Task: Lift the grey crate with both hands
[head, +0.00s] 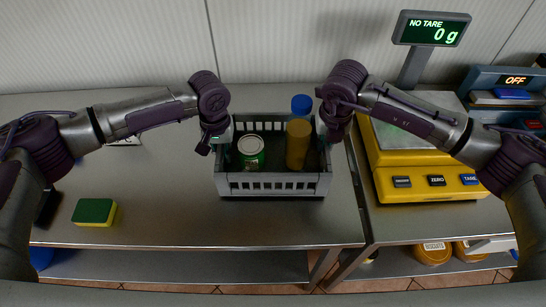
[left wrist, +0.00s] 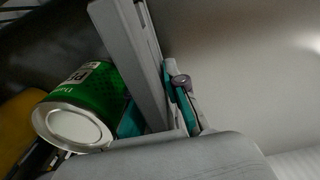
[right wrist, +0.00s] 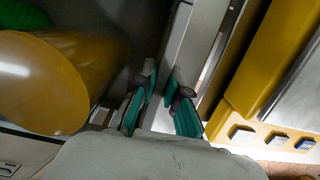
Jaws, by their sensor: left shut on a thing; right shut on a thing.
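The grey crate (head: 274,188) stands near the right end of the metal counter, with slotted walls. My right gripper (head: 326,133) is shut on the crate's right wall, seen between teal fingers (right wrist: 160,105) in the right wrist view. I cannot tell whether the crate's bottom touches the counter.
A yellow scale (head: 425,165) with a display reading 0 g (head: 432,29) stands close to the right of the crate. A green and yellow sponge (head: 94,212) lies at the left. The counter (head: 170,205) between sponge and crate is clear. A tiled wall is behind.

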